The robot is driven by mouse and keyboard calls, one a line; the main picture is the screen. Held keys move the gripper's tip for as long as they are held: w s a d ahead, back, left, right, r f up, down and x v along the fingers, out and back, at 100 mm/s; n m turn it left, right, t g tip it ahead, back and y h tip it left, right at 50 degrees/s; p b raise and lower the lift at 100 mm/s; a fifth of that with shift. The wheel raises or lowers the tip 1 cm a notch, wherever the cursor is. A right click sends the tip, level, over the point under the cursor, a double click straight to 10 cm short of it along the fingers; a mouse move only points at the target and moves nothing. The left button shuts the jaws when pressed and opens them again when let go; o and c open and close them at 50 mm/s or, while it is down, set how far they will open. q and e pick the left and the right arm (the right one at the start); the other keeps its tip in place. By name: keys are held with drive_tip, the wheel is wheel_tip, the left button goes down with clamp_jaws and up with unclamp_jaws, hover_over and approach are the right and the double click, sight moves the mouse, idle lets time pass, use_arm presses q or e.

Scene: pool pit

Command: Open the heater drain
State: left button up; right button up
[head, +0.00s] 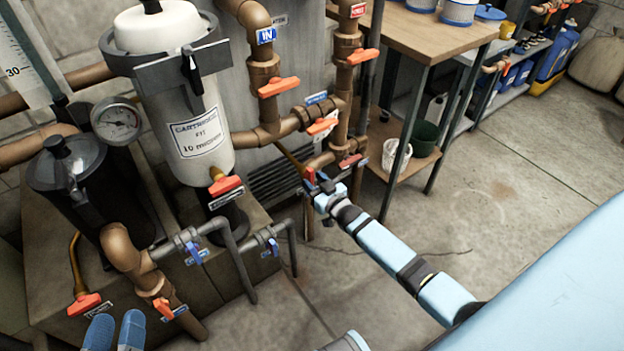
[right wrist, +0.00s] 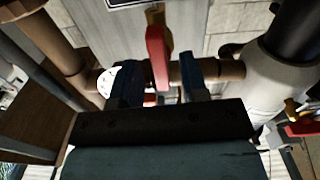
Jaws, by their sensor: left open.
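A brass drain tap (head: 292,160) slants down from the ribbed grey heater casing (head: 272,180), and its red lever (head: 310,175) is beside my right gripper (head: 318,186). I cannot read a label there. In the right wrist view the red lever (right wrist: 157,55) lies between two dark fingers that stand apart, with a gap on each side; the tap's brass top (right wrist: 155,14) shows above it. I cannot tell whether a finger touches it. My left gripper (head: 115,333) is open and empty at the bottom left, below a red-handled valve.
Brown pipes with orange valve handles (head: 278,86) stand just above my right gripper. A white cartridge filter (head: 190,120) and a dark pump pot (head: 75,185) fill the left. A wooden bench (head: 425,32) stands at the back right. The concrete floor (head: 500,190) is clear.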

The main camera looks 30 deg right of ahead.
drive_tip(key=shift+o, duration=0.2)
drive_tip(key=shift+s, duration=0.3)
drive_tip(key=s+p, duration=0.4)
drive_tip(key=s, duration=0.2)
drive_tip(key=shift+s+d, duration=0.2)
drive_tip(key=shift+d, duration=0.1)
